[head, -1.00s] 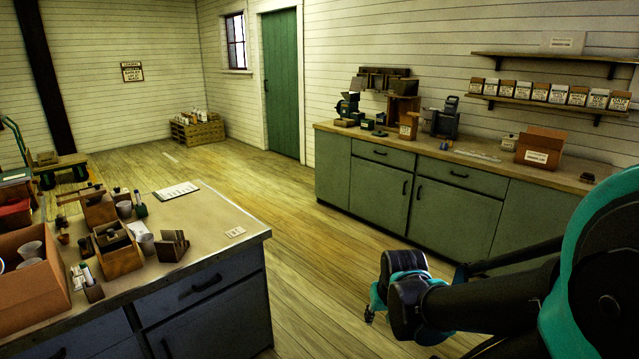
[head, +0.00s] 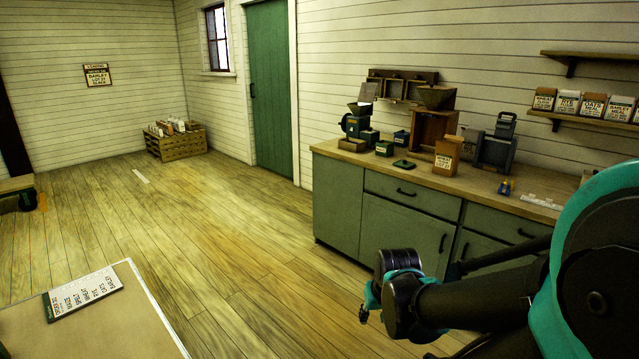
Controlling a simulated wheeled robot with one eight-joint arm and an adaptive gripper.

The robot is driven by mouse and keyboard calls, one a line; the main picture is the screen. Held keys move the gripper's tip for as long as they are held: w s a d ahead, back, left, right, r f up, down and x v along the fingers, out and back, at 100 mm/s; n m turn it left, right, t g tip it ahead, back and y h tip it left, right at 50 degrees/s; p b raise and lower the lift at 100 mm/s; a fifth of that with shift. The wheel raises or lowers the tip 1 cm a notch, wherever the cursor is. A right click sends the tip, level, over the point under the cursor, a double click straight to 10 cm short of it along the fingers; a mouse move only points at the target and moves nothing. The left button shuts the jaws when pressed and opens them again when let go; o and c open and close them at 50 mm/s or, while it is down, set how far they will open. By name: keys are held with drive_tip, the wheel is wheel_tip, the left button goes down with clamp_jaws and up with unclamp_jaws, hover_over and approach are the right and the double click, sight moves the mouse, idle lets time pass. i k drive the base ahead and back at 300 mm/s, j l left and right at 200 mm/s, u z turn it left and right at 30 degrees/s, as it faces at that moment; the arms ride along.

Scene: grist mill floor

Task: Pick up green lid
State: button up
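A small flat dark green piece, which looks like the green lid (head: 404,164), lies on the wooden top of the green counter (head: 345,151) along the right wall. A small green box (head: 385,149) stands just left of it and behind. My gripper (head: 366,310) hangs low in front of the counter, well short of the lid and apart from everything. Only a small part of its end shows past my wrist, so its fingers cannot be made out.
A paper bag (head: 446,156), a hand mill (head: 357,122) and a dark scale-like device (head: 497,145) stand around the lid. A table corner with a printed sheet (head: 83,291) is at lower left. The plank floor (head: 190,225) between is clear.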

sight(405, 164)
drive_tip(key=i, duration=1.15)
drive_tip(key=i+z, duration=0.1)
drive_tip(key=i, duration=1.1)
drive_tip(key=j, duration=0.1)
